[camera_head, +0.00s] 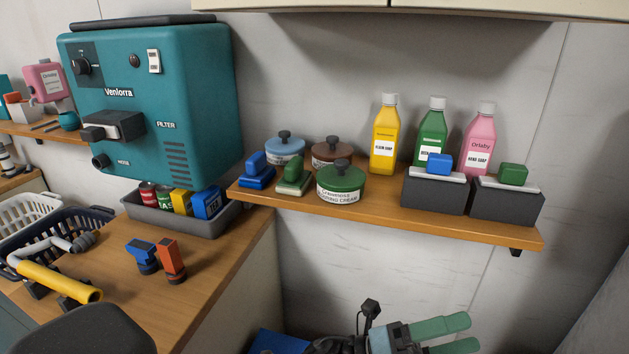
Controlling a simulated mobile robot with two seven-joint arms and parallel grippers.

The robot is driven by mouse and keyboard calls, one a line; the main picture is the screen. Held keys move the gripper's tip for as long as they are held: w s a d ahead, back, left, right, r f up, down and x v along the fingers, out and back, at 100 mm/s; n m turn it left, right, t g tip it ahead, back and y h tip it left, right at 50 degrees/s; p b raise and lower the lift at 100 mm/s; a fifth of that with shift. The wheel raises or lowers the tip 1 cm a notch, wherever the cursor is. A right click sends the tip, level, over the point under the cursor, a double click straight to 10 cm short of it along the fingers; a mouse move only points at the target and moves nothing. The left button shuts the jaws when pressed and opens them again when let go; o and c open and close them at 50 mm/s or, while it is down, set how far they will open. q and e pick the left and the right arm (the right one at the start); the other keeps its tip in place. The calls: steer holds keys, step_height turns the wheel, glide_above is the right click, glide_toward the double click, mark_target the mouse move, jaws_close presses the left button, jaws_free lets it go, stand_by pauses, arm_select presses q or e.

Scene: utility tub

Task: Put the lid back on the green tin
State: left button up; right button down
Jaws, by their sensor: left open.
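The green tin (340,188) stands upright at the front of the wooden shelf, with a cream label facing me. My left gripper (463,333) is at the bottom edge, below the shelf and to the right of the tin. Its green fingers point right, apart and empty. My right gripper is out of view.
On the shelf (400,221), a blue tin (285,148) and brown tin (331,153) stand behind; two brushes (292,178) (257,172) are left. Soap bottles (384,137) and dark boxes (434,193) are right. A teal machine (150,100) rises left. Space below the shelf is open.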

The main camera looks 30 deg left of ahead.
arm_select(q)
steer(key=s+a+f+n+t+y, duration=0.1)
steer(key=a+f+n+t+y, duration=0.1)
steer(key=a+f+n+y, duration=0.35)
steer(key=s+a+f+n+t+y, duration=0.1)
steer(key=a+f+n+t+y, duration=0.1)
steer(key=f+n+y, duration=0.4)
steer(key=a+f+n+t+y, duration=0.2)
steer(key=a+f+n, duration=0.1)
steer(key=f+n, duration=0.55)
steer(key=s+a+f+n+g+y, duration=0.2)
steer(key=s+a+f+n+g, duration=0.2)
steer(key=s+f+n, duration=0.2)
steer(key=s+a+f+n+g+y, duration=0.3)
steer(key=s+a+f+n, duration=0.2)
steer(key=s+f, duration=0.5)
steer(key=s, duration=0.3)
steer(key=shift+s+f+n+g, duration=0.2)
steer(key=shift+f+n+g, duration=0.2)
steer(key=shift+y, duration=0.25)
